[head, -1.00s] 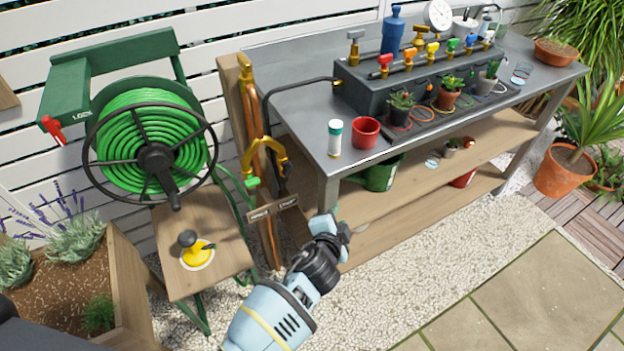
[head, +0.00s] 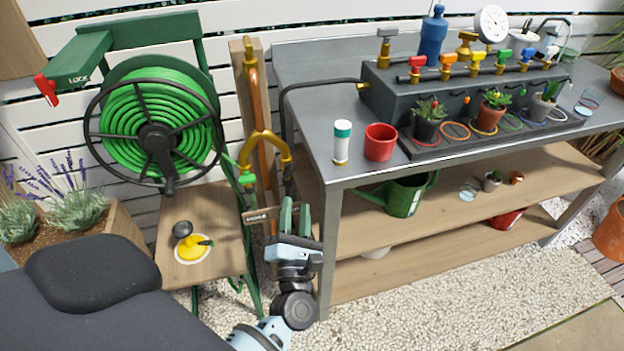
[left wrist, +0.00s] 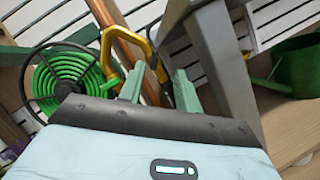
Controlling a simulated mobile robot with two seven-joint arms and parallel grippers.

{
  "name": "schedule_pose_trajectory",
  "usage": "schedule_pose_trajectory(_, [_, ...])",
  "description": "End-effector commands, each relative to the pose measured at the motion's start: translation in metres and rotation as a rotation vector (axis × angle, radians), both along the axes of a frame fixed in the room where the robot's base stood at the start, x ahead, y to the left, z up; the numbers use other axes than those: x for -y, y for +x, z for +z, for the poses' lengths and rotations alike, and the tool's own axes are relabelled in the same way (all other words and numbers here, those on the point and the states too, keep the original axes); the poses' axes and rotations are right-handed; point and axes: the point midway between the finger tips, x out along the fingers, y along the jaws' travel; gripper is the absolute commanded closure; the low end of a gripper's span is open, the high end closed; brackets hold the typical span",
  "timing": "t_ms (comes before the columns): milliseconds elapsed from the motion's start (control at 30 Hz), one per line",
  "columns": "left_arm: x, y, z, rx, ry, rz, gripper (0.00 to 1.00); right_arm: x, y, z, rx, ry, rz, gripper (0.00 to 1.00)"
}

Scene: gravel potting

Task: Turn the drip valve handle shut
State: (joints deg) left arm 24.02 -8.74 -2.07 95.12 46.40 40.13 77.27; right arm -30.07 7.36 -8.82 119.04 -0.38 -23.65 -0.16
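A yellow Y-shaped splitter (head: 265,139) sits on the copper pipe at the wooden post. Its left branch has a green handle (head: 247,178); its right branch leads down to a dark part (head: 288,180). A small sign (head: 257,216) below is partly covered by my gripper, so I cannot read a drip label. My left gripper (head: 295,214) is open and empty, green fingers pointing up, just below the right branch. In the left wrist view, its fingers (left wrist: 160,87) stand apart, with the yellow splitter (left wrist: 143,46) beyond them. My right gripper is not in view.
The metal bench (head: 345,178) stands close right of my left gripper, its leg beside it. A green hose reel (head: 157,125) is on the left, above a wooden shelf (head: 217,207) with a yellow sprinkler. A manifold with coloured valves (head: 480,85) is on the bench.

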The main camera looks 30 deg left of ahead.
Motion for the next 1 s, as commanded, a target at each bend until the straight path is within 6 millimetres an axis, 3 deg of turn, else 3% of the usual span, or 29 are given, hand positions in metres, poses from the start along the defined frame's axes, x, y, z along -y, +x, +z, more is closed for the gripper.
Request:
schedule_pose_trajectory(100, [-0.012,-0.008,-0.004,0.036,-0.067,0.028,0.66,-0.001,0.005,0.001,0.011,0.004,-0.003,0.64])
schedule_pose_trajectory(367, [-0.016,-0.004,-0.002,0.043,-0.076,0.030,0.66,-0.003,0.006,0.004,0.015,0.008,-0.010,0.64])
schedule_pose_trajectory(800, [-0.048,0.042,0.017,0.042,-0.073,0.029,0.66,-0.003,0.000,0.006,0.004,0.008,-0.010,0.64])
schedule_pose_trajectory(1000, [-0.056,0.051,0.021,0.040,-0.074,0.029,0.66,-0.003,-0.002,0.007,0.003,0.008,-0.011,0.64])
